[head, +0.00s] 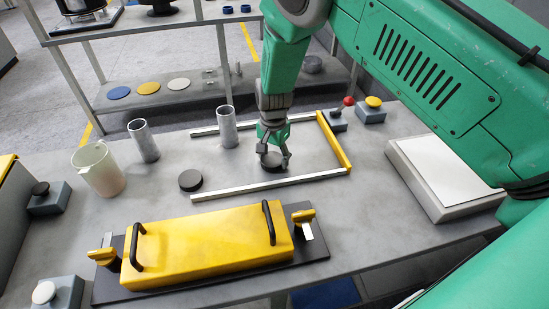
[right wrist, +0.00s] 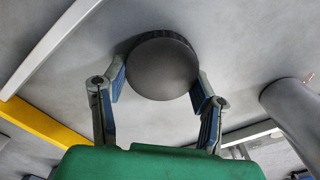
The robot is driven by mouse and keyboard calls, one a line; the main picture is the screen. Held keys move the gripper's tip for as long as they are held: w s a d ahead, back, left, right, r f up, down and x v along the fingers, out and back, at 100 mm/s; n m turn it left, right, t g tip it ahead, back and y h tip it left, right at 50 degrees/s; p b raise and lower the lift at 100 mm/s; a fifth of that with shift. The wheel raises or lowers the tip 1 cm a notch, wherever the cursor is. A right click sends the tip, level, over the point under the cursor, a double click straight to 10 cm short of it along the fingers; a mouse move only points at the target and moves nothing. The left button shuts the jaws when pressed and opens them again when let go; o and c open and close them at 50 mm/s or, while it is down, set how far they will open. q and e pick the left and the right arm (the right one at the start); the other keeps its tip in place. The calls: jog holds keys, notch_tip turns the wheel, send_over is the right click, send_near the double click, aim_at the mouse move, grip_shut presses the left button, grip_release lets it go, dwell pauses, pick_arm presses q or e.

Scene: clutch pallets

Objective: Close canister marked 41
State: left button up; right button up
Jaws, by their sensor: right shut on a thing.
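Two grey metal canisters stand upright and open on the table: a left canister (head: 143,141) and a right canister (head: 227,127). I cannot read a number on either. A black round lid (head: 190,180) lies on the table in front of them. My right gripper (head: 273,151) points down inside the frame of bars, shut on a second black lid (head: 271,162). The right wrist view shows this lid (right wrist: 163,67) between the fingers (right wrist: 160,85), and a canister (right wrist: 295,108) at the right edge. I cannot tell whether the held lid touches the table. My left gripper is not in view.
Pale bars (head: 270,186) and a yellow bar (head: 334,142) edge the area around my gripper. A white jug (head: 98,170) stands left of the canisters. A yellow case with black handles (head: 205,242) lies in front. A flat grey box (head: 440,178) is at right.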

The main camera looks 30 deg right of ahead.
aim_at(274, 157)
jog(key=r, duration=0.3)
jog(key=d+r, duration=0.1)
jog(key=r, duration=0.5)
jog(key=shift+d+r, duration=0.1)
jog(key=shift+d, duration=0.15)
jog(key=shift+a+r, duration=0.3)
jog(key=shift+a, duration=0.35)
